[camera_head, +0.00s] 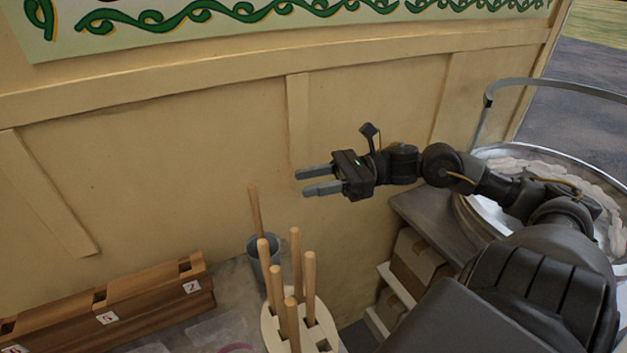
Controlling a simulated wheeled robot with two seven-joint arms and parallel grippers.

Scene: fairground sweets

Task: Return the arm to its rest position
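My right arm comes in from the right side of the head view and reaches left across the front of the cream panel wall. Its gripper (319,181) is open, with its two grey fingers apart and nothing between them. It points left and is held in the air, above and behind the wooden sticks in the picture. My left arm and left gripper are not in the view.
Several wooden sticks (309,275) stand in a cream holder (325,334). One stick leans in a grey cup (254,246). A numbered wooden rack (150,298) lies at lower left. A round metal bowl (480,213) and shelf boxes (414,262) are near my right arm.

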